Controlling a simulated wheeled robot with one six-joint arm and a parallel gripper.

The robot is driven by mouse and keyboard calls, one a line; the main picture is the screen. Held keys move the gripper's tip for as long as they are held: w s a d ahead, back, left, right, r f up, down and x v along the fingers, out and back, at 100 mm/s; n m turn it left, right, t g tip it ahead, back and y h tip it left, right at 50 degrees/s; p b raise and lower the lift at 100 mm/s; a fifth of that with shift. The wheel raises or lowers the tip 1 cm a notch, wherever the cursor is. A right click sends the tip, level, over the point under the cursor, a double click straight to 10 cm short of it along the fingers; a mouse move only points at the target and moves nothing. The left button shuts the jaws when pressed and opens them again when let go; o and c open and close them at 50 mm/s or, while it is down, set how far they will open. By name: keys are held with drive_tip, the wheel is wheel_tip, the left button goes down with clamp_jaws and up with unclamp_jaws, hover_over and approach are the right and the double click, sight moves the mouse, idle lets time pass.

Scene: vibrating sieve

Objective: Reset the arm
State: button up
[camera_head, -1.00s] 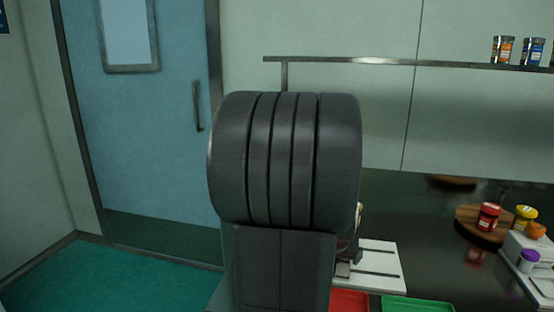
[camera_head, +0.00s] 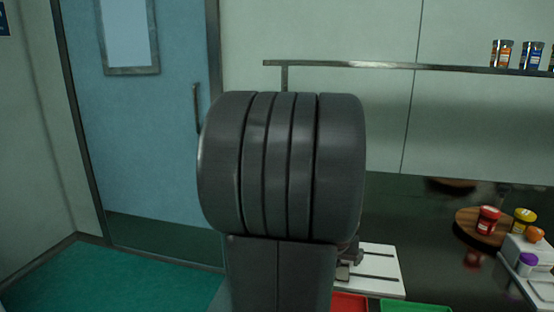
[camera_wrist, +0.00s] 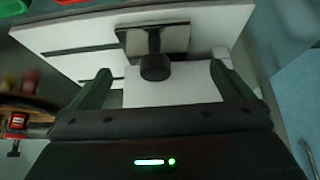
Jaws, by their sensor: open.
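My gripper (camera_wrist: 163,88) shows in the wrist view with its two dark fingers spread wide and nothing between them. Past the fingertips is a white slotted plate (camera_wrist: 75,38) with a grey metal fixture and a black knob (camera_wrist: 155,67) on it. The knob lies beyond the gap between the fingers, and I see no contact. In the head view, my own dark arm fills the middle and hides my gripper. The white plate (camera_head: 380,262) shows partly to the right of my arm there.
A red tray (camera_head: 349,304) and a green tray (camera_head: 415,308) lie at the bottom of the head view. A round wooden board (camera_head: 467,222) with a red jar (camera_head: 487,219) and a yellow jar (camera_head: 524,221) is at right. A shelf (camera_head: 400,66) runs behind. A blue door (camera_head: 150,130) is at left.

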sight(347, 268)
drive_tip(key=d+p+v, duration=0.1)
drive_tip(key=p+v, duration=0.2)
drive_tip(key=v, duration=0.2)
drive_tip(key=b+x, duration=0.2)
drive_tip(key=x, duration=0.1)
drive_tip(key=b+x, duration=0.2)
drive_tip(key=x, duration=0.1)
drive_tip(key=a+b+x, duration=0.1)
drive_tip(key=b+x, duration=0.1)
drive_tip(key=x, duration=0.1)
drive_tip(key=shift+f+b, duration=0.3)
drive_tip(key=shift+b, duration=0.1)
drive_tip(key=shift+s+d+r+p, duration=0.2)
drive_tip(key=shift+d+p, duration=0.1)
drive_tip(key=shift+d, duration=0.25)
drive_tip(key=shift+s+d+r+p, duration=0.15)
drive_tip(key=shift+d+r+p, duration=0.15)
drive_tip(key=shift+d, duration=0.3)
drive_tip(key=shift+s+d+f, duration=0.1)
drive_tip(key=shift+s+d, duration=0.15)
drive_tip(key=shift+d, duration=0.75)
